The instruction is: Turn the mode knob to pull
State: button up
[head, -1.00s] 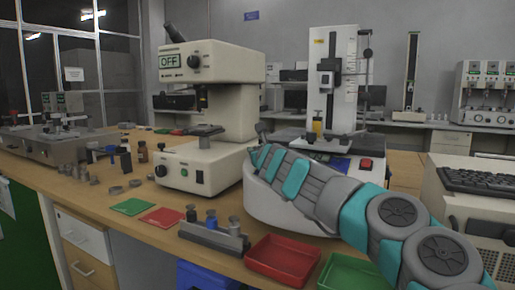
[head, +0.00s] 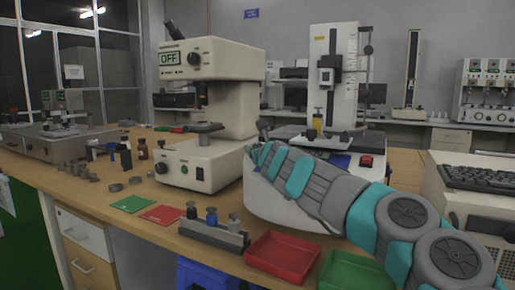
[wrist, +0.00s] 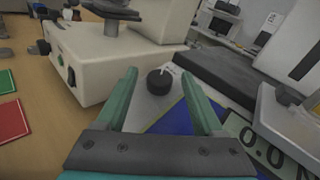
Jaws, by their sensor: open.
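In the wrist view, a black round mode knob (wrist: 160,81) with a white pointer line sits on a pale panel beside a blue area. The pointer aims up and slightly right in the picture. My gripper (wrist: 160,77) is open, with one teal finger on each side of the knob in the picture. I see no clear contact, and the height of the fingertips over the panel is hard to tell. No mode labels are readable. In the head view, my arm covers the knob and gripper. The tall white test stand (head: 345,75) rises behind my arm.
A beige microscope-like machine (head: 212,75) with an OFF display stands left of my arm. A digital display (wrist: 262,145) is right of the gripper. Red (head: 283,259) and green (head: 355,272) trays and a weight rack (head: 213,234) lie at the bench front.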

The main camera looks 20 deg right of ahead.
jog(key=v, duration=0.6)
jog(key=shift+s+a+b, duration=0.15)
jog(key=shift+s+b, duration=0.15)
jog(key=shift+b, duration=0.1)
